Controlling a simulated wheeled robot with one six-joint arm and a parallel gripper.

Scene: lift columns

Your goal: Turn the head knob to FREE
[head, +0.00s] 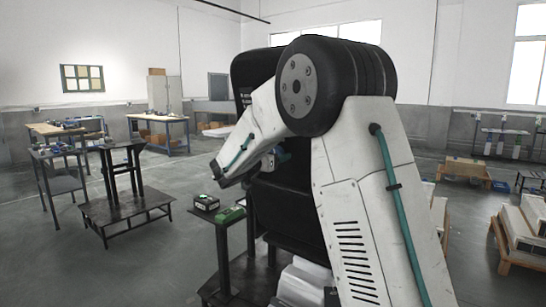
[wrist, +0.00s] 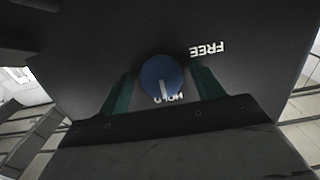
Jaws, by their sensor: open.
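In the wrist view the round blue knob (wrist: 161,77) sits on a dark panel (wrist: 90,60). Its white pointer line points down in the picture, at the partly covered word HOLD (wrist: 170,98). The word FREE (wrist: 207,49) stands upside down to the upper right of the knob. My gripper (wrist: 162,74) is open, with one teal finger on the left of the knob and one on the right. I cannot tell whether either finger touches it. In the head view my arm hides the knob and most of the gripper.
In the head view a black column (head: 256,75) stands behind my arm. A small dark table (head: 222,218) holds a green-and-black device (head: 206,202). Another dark stand (head: 125,205) is at left. Wooden pallets (head: 465,170) are at right. Open floor (head: 150,270) lies at front left.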

